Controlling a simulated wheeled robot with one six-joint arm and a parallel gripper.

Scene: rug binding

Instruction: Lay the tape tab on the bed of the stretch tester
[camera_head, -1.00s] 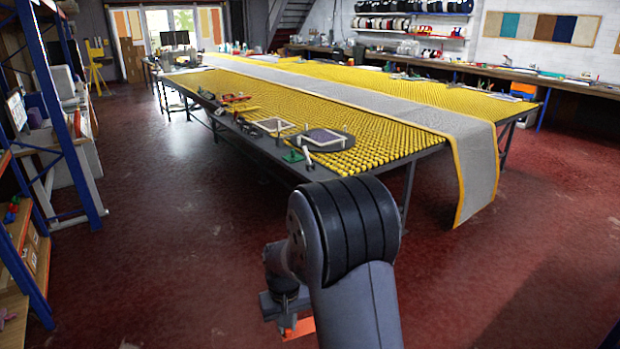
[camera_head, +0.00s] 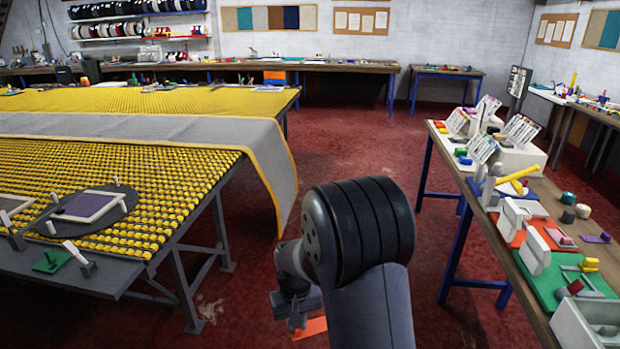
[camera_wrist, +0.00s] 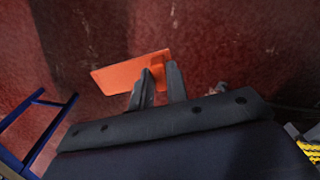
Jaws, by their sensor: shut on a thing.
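My gripper (camera_head: 298,318) hangs low over the red floor, in front of my arm in the head view. It is shut on a flat orange tab (camera_head: 313,328), which I take to be the tape tab. In the wrist view the tab (camera_wrist: 115,75) sticks out mostly to the left of the fingers (camera_wrist: 160,82). The stretch tester is not clearly identifiable. Several small devices stand on the bench at the right, among them white blocks on an orange base (camera_head: 509,232) and a green base (camera_head: 549,276); I cannot tell which is the tester.
A long table (camera_head: 130,287) with yellow knobs and a grey rug (camera_head: 262,150) hanging off its end stands at left. The right bench (camera_head: 532,312) has blue legs and a crowded top. Red floor (camera_head: 340,150) is clear between them. More benches line the back wall.

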